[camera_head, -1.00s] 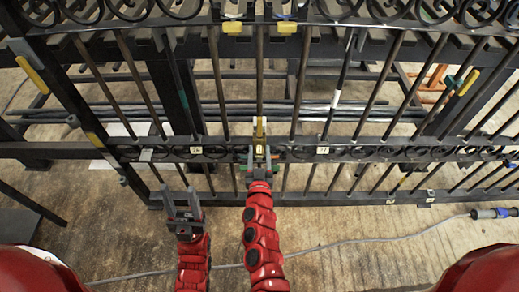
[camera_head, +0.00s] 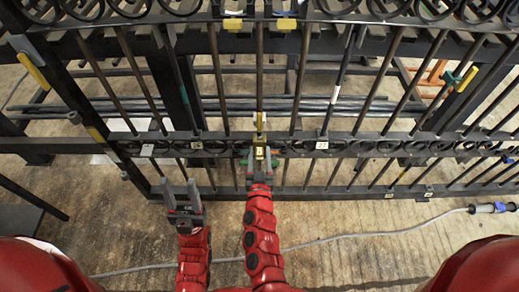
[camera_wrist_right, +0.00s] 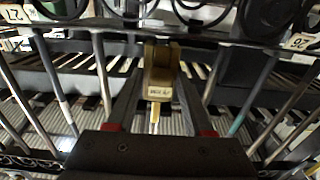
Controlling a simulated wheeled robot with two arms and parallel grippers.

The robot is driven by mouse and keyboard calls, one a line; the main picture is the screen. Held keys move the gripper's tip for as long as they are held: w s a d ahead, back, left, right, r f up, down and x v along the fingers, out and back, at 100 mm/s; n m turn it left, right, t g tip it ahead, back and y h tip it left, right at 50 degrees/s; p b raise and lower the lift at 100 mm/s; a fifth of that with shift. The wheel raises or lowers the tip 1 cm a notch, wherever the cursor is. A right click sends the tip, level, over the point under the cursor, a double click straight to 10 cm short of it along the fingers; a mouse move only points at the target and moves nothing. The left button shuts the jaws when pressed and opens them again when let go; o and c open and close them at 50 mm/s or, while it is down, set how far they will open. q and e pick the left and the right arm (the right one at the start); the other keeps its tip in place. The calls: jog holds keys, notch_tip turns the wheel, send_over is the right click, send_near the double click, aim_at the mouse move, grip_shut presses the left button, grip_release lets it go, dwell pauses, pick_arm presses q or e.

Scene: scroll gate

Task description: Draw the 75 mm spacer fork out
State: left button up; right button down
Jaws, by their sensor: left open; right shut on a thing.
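A brass-yellow fork (camera_head: 260,153) with a small label stands at the gate's lower scroll rail (camera_head: 330,149), in the middle of the head view. My right gripper (camera_head: 258,166) is shut on it. In the right wrist view the fork's block (camera_wrist_right: 160,84) sits between my finger ends, with a thin yellow part below it. The label print is too small to read surely, and I cannot tell how deep the fork sits in the rail. My left gripper (camera_head: 181,190) is open and empty, left of the right one and in front of the gate's bottom rail.
Dark upright bars (camera_head: 219,80) run across the gate. Yellow blocks (camera_head: 286,25) hang at the top rail. Small numbered tags sit along the scroll rail. The floor before the gate is otherwise mostly clear.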

jog(key=s+p, duration=0.3)
jog(key=s, duration=0.5)
jog(key=shift+s+p, duration=0.25)
jog(key=shift+p, duration=0.05)
dwell(0.3)
